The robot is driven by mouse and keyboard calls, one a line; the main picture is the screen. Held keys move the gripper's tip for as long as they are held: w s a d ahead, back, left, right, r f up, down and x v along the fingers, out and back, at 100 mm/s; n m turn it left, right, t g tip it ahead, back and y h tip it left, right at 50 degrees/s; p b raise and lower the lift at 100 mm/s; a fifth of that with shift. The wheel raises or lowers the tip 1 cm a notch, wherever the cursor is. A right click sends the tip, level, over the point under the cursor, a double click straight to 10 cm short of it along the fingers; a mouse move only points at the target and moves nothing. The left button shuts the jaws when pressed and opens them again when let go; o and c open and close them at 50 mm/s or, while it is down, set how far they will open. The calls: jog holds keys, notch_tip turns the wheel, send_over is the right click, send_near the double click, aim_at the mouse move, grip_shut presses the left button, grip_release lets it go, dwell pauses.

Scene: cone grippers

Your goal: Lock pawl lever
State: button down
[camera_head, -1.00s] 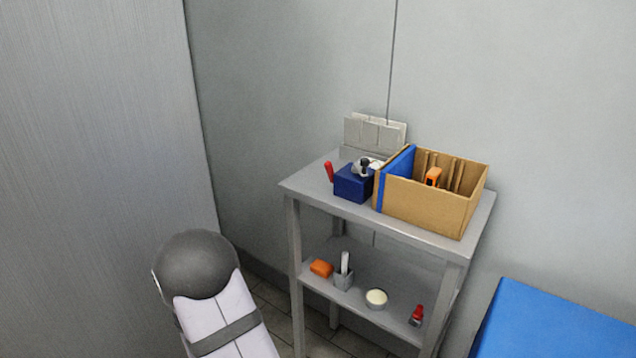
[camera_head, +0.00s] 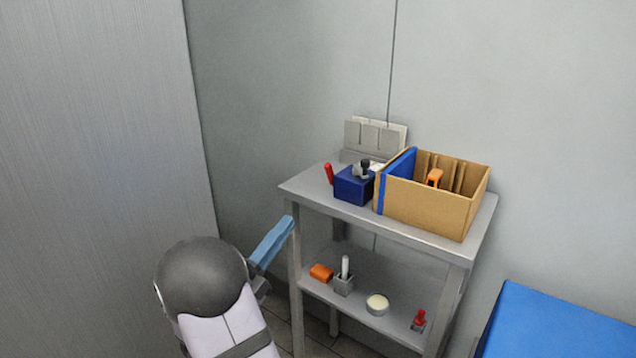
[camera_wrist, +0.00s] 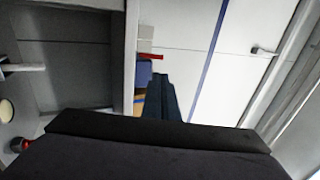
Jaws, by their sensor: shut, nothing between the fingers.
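A dark blue box (camera_head: 353,185) stands on the top shelf of a grey rack. A small grey lever with a black knob (camera_head: 365,164) sits on its top; it is too small to tell its setting. A red handle (camera_head: 329,173) stands just left of the box. My gripper (camera_head: 289,222), light blue in the head view, is by the rack's front left leg, below and left of the box. In the wrist view my gripper (camera_wrist: 157,78) shows as dark shut fingers, empty. Beyond them are the blue box (camera_wrist: 144,73) and red handle (camera_wrist: 151,57); the lever cannot be made out there.
A cardboard bin (camera_head: 427,208) with an orange tool (camera_head: 435,177) stands right of the blue box. Grey panels (camera_head: 375,135) stand behind. The lower shelf (camera_head: 350,303) holds several small items. A blue surface (camera_head: 560,325) lies at right.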

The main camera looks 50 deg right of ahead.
aim_at(326, 170)
jog(key=p+x, duration=0.2)
jog(key=x, duration=1.2)
